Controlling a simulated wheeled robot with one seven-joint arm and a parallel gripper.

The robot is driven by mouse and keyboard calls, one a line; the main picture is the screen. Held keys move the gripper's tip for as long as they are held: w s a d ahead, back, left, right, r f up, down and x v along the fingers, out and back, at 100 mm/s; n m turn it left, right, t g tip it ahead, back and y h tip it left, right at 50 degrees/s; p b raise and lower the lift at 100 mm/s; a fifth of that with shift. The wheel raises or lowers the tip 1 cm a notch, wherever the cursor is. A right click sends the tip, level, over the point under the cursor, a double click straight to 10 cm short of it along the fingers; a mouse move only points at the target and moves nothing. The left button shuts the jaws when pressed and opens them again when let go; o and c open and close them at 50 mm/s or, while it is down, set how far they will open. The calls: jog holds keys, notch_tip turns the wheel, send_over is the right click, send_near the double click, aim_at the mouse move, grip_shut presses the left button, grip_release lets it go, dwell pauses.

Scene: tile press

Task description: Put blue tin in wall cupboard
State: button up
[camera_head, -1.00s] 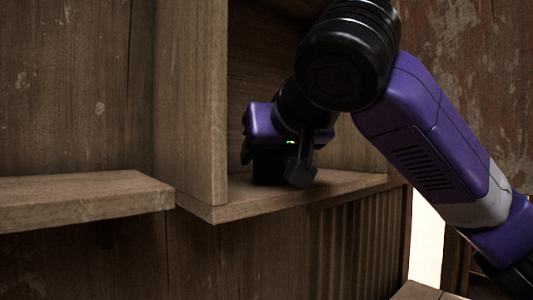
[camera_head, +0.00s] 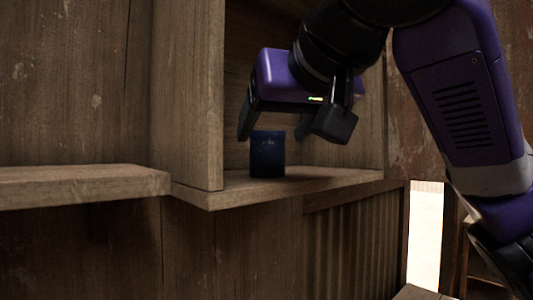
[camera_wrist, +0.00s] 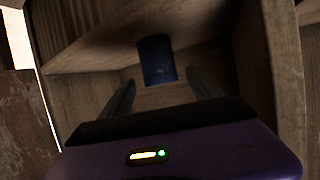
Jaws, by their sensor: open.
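The blue tin (camera_head: 267,156) stands upright on the floor of the wall cupboard (camera_head: 345,177), near its left side wall. It also shows in the wrist view (camera_wrist: 156,60), beyond and between my fingers. My gripper (camera_head: 291,132) is open, at the cupboard's front and above the tin. In the wrist view my gripper (camera_wrist: 160,88) has its two fingers spread apart, with nothing held between them. The tin looks clear of the fingers there. The cupboard front is open, and my arm covers its upper right part in the head view.
The cupboard's left side wall (camera_head: 188,95) stands close to my gripper. A wooden shelf (camera_head: 80,186) juts out at the left. Corrugated panelling (camera_head: 350,240) lies below the cupboard. The cupboard floor right of the tin is bare.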

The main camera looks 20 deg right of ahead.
jog(key=shift+b+v, duration=0.5)
jog(key=shift+v, duration=1.9)
